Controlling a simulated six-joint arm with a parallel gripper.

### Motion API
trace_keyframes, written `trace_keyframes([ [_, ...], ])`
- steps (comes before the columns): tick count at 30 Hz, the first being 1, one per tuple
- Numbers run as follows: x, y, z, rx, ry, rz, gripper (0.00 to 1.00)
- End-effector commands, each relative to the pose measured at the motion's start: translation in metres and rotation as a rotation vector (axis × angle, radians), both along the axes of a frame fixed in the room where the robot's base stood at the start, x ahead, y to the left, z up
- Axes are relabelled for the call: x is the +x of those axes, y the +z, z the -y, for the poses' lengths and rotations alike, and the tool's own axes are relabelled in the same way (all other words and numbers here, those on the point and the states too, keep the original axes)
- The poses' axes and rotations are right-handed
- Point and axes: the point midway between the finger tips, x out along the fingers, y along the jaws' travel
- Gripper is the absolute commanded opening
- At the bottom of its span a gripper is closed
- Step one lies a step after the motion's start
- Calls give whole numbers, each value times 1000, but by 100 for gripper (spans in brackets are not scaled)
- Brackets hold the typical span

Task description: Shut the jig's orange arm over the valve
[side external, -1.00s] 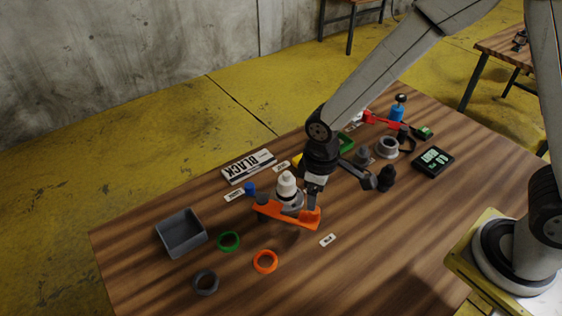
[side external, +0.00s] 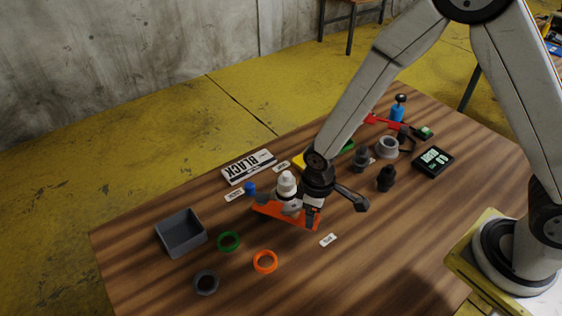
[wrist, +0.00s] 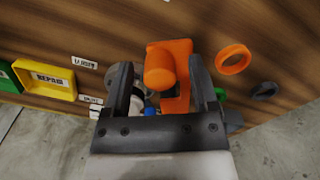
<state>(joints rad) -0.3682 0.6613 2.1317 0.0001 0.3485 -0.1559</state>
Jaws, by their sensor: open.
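The jig's orange arm (side external: 278,214) lies low on the table, in front of the white valve (side external: 287,187). The valve's top is uncovered in the side view. In the wrist view the orange arm (wrist: 178,96) carries a round orange knob (wrist: 158,68). My gripper (side external: 306,214) is low at the arm's right end. In the wrist view the open fingers of my gripper (wrist: 160,62) stand on either side of the knob, with a gap visible at the right finger. The white valve (wrist: 136,106) is partly hidden behind the left finger. Whether a finger touches the arm is unclear.
A blue knob (side external: 250,189) stands left of the valve. Orange (side external: 265,262), green (side external: 229,241) and dark (side external: 205,282) rings lie in front, near a grey bin (side external: 180,233). Dark fittings (side external: 386,178) and a display box (side external: 433,161) stand to the right.

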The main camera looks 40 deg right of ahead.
Motion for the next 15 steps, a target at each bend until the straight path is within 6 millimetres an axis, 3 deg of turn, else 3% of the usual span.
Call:
trace_keyframes([
  [3,0,0,0,0,0,0,76],
  [10,0,0,0,0,0,0,3],
  [15,0,0,0,0,0,0,0],
])
